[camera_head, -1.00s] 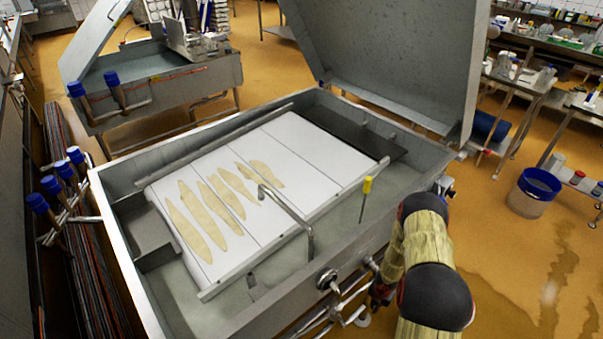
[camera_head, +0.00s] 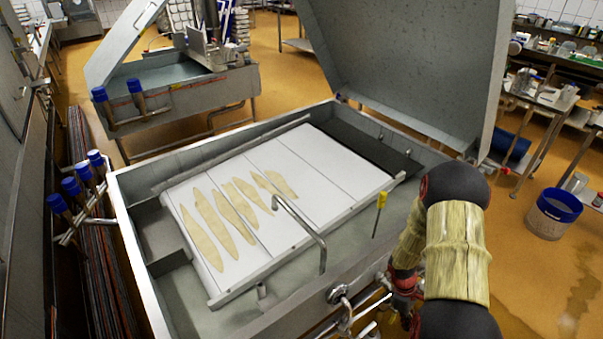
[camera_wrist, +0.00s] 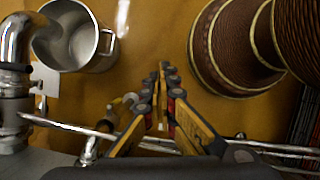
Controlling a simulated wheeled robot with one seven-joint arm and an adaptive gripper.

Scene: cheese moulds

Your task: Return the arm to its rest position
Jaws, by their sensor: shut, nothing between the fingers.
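My arm (camera_head: 455,255) shows at the lower right of the head view, beside the front right of the steel vat. In the wrist view my gripper (camera_wrist: 163,72) points down over the orange floor. Its fingers are together and hold nothing. In the head view the gripper end is small, dark and partly hidden by the arm, low at the vat's front side.
The steel vat (camera_head: 128,228) has a raised lid (camera_head: 405,60) and holds a white slatted board (camera_head: 325,185) with several pale flat pieces. A pipe (camera_head: 303,222) and valve (camera_head: 337,295) are near the arm. A metal pot (camera_wrist: 75,42) stands below. A blue-rimmed bucket (camera_head: 553,212) stands right.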

